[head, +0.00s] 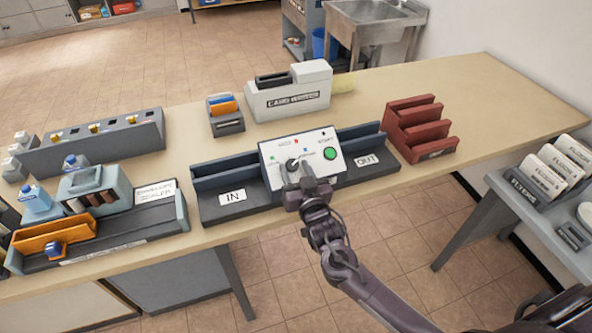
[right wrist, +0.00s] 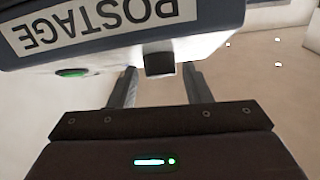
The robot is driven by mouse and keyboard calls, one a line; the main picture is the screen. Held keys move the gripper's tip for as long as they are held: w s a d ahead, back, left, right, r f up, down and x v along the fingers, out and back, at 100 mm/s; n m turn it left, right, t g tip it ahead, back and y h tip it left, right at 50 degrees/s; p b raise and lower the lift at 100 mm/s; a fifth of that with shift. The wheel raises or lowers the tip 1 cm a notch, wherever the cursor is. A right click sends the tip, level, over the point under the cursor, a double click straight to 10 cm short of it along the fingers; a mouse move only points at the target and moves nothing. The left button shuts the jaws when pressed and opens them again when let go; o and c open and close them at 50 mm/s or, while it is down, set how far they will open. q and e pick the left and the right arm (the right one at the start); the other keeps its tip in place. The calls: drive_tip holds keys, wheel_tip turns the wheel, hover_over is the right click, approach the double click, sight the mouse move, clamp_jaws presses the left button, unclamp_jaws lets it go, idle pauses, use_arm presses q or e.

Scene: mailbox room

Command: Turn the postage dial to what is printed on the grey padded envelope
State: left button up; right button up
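The postage machine (head: 330,150) stands at the table's front edge, with a white sloped panel, a dark dial (head: 292,164) and a green START button (head: 330,154). My right gripper (head: 302,176) reaches up to the panel at the dial and partly covers it. In the right wrist view, the dark knob (right wrist: 159,62) sits between my two spread fingers, with a gap on each side. The dial's setting cannot be read. I cannot make out a grey padded envelope in either view. My left gripper is not in view.
The IN tray (head: 232,197) and OUT tray (head: 367,159) flank the machine. A card writer (head: 288,97) stands behind it, a red rack (head: 420,134) to the right, and an envelope sealer (head: 155,194) to the left. The table's right back part is clear.

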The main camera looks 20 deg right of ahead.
drive_tip(key=c, duration=0.7)
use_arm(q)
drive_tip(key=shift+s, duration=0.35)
